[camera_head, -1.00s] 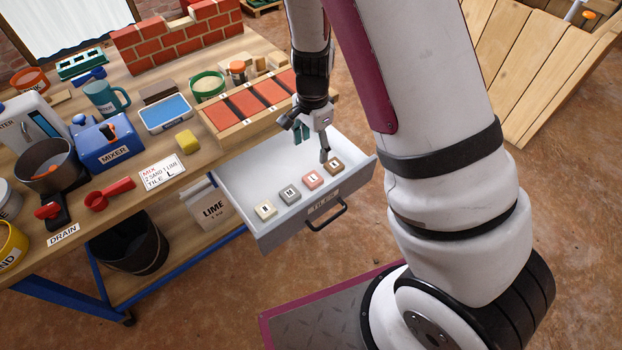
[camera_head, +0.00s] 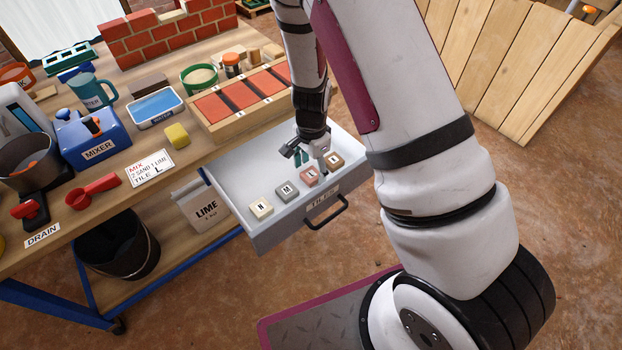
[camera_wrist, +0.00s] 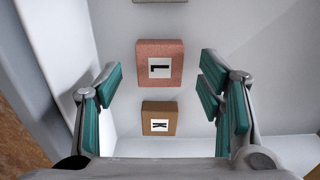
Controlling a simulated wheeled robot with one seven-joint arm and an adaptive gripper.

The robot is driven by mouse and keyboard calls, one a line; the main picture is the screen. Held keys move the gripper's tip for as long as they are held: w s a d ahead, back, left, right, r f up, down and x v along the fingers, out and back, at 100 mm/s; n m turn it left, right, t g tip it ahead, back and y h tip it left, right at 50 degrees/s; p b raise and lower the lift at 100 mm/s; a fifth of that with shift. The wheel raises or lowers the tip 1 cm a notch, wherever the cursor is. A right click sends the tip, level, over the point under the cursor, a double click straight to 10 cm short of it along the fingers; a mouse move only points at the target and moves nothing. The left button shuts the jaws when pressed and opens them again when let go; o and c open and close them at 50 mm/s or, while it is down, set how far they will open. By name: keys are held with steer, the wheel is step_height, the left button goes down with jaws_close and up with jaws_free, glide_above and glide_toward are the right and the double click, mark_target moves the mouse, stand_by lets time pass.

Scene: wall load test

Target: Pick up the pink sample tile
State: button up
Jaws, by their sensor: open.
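The pink sample tile (camera_head: 310,177), marked L, lies in the open drawer (camera_head: 234,172) in a row with other tiles. My gripper (camera_head: 310,160) is open and empty, pointing down into the drawer just above the pink and brown tiles. In the wrist view the teal-padded fingers (camera_wrist: 160,95) stand on either side, apart from the tiles. The brown tile (camera_wrist: 159,118), marked K, sits between the fingers.
A grey tile (camera_head: 286,191) marked M and a cream tile (camera_head: 261,208) marked N lie left of the pink one. The drawer's front with its black handle (camera_head: 326,211) and its side walls surround the tiles. The workbench (camera_head: 140,190) stands at left with a mixer and cups.

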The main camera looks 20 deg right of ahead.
mark_target(311, 174)
steer(key=shift+f, duration=0.9)
steer(key=shift+r, duration=0.1)
steer(key=c, duration=1.3)
steer(key=shift+o, duration=0.2)
step_height(311, 174, up, 10)
steer(key=p, duration=0.4)
